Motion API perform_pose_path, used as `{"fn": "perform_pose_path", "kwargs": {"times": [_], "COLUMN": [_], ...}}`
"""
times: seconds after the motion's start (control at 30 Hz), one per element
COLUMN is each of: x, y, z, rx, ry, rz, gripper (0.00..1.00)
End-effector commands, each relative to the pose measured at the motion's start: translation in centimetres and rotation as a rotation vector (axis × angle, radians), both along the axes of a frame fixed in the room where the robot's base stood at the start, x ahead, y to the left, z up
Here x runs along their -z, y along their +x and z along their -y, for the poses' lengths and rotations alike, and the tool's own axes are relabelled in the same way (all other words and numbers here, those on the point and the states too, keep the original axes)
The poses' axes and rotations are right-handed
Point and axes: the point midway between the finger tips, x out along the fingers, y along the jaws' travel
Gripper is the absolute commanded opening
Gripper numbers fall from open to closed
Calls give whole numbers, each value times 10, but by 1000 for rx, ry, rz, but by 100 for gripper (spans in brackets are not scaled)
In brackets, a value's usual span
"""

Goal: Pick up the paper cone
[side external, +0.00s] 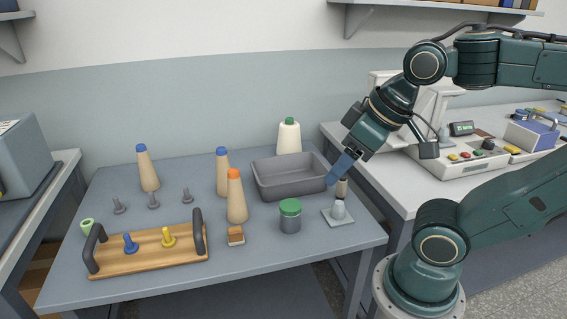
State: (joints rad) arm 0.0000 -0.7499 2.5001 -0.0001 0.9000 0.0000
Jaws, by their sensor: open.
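Several tapered cones stand upright on the grey table. Another blue-topped tan cone (148,172) is at the back left. I cannot tell which one is the paper cone. My gripper (332,180) is open at the table's right side, pointing down and left, apart from these cones. Its fingers partly overlap each other in view.
A grey tray (283,194) lies left of my gripper. A small stand (338,211) with a beige upper part is below it. A green-lidded jar (290,217), a small wooden block (236,236), a handled wooden board (150,262) and several grey pegs (153,201) occupy the table.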

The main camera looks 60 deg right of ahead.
Motion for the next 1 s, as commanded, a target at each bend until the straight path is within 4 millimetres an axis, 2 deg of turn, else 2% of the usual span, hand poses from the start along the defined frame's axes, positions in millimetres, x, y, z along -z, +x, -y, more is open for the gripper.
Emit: {"fn": "perform_pose_path", "kwargs": {"times": [0.27, 0.47, 0.73, 1.0], "x": [-4, -16, -37, -45], "y": [6, 31, 92, 159], "z": [1, 5, 18, 38], "rx": [4, 17, 47, 77], "ry": [0, -1, -3, -3], "rz": [-1, -9, -20, -31], "gripper": [59, 59, 59, 59]}}
